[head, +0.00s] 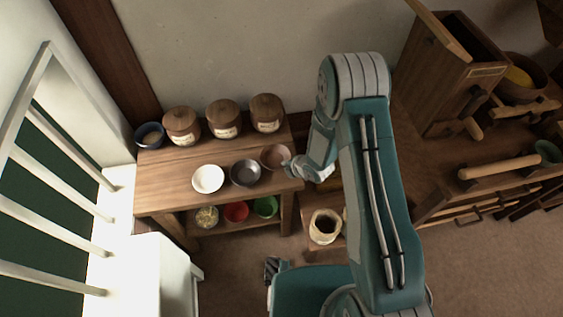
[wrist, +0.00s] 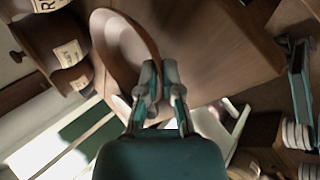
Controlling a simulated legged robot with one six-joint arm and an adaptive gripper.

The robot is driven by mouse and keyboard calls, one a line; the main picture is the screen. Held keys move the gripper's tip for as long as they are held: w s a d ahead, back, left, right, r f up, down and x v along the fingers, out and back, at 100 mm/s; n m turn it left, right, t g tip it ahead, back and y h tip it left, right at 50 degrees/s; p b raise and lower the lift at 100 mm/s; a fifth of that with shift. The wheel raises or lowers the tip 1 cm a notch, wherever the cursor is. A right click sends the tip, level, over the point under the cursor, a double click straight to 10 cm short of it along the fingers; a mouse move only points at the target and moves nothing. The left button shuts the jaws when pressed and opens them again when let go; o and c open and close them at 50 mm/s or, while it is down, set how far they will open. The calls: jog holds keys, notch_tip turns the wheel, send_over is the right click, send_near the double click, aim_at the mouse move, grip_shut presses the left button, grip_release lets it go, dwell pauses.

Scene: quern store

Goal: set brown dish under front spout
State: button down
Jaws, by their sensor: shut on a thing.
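The brown dish (head: 275,156) is at the right end of the small wooden table in the head view. It also shows in the wrist view (wrist: 122,48), seen at a slant. My gripper (head: 288,165) is at the dish's right side. In the wrist view my gripper (wrist: 160,88) is shut on the dish's rim. I cannot tell whether the dish touches the table top. A wooden machine (head: 452,75) with a tall box stands on the bench at the right. Short wooden parts stick out of its front, but I cannot tell which is the front spout.
A white bowl (head: 208,179) and a dark grey bowl (head: 245,173) stand left of the dish on the wooden table (head: 160,198). Several lidded jars (head: 224,118) stand behind. Below are a red bowl (head: 236,211), a green bowl (head: 266,207) and an open sack (head: 325,227).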

notch_tip(320, 180, down, 2)
jog(key=shift+d+f, duration=0.15)
jog(key=shift+a+f, duration=0.15)
jog(key=shift+a, duration=0.2)
jog(key=c, duration=1.1)
grip_release()
jog(key=shift+d, duration=0.25)
